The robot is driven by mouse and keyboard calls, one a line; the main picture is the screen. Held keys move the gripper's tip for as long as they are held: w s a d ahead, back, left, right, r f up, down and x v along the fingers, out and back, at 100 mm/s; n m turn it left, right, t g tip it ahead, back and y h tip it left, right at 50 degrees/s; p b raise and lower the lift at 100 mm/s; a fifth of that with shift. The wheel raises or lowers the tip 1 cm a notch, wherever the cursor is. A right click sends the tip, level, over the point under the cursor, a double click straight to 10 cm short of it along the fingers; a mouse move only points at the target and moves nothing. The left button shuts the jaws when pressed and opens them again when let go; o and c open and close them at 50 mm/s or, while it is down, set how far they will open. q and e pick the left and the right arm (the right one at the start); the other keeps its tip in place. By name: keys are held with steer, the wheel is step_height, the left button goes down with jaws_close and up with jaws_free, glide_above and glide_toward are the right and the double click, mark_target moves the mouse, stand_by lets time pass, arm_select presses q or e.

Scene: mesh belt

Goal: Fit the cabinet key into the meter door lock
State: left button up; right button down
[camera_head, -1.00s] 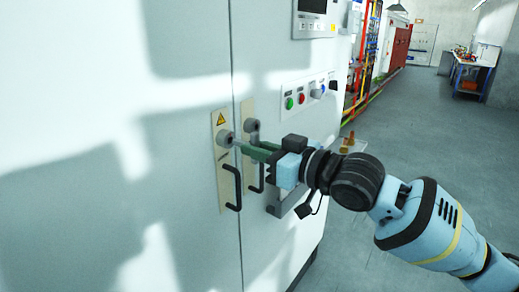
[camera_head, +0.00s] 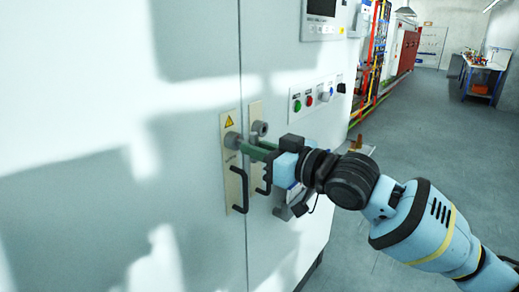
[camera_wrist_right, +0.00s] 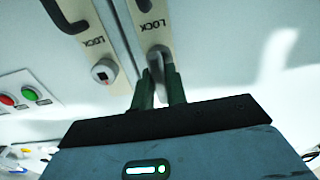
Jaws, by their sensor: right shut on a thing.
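My right gripper (camera_head: 257,150) has its green fingers shut on a grey metal key (camera_wrist_right: 156,66), mostly hidden between them. The key points at the round grey lock (camera_head: 232,141) on the left door's plate, under a yellow warning triangle. In the right wrist view the key's far end overlaps this lock (camera_wrist_right: 158,50); I cannot tell whether it is inside or just at its face. A second lock (camera_head: 260,128) on the right door's plate is free, and it also shows in the wrist view (camera_wrist_right: 104,71). My left gripper is not in view.
Black handles sit below the locks, one on the left door (camera_head: 239,190). A button panel (camera_head: 318,93) is right of them, and a display (camera_head: 322,8) is above. The floor right of the cabinet is open, with a workbench (camera_head: 485,75) far back.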

steer(key=shift+w+a, duration=0.25)
steer(key=shift+a, duration=0.15)
steer(key=c, duration=1.3)
jaws_free()
steer(key=shift+d, duration=0.15)
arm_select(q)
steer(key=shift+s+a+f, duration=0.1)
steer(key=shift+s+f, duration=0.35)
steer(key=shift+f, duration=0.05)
arm_select(e)
steer(key=shift+v, duration=3.8)
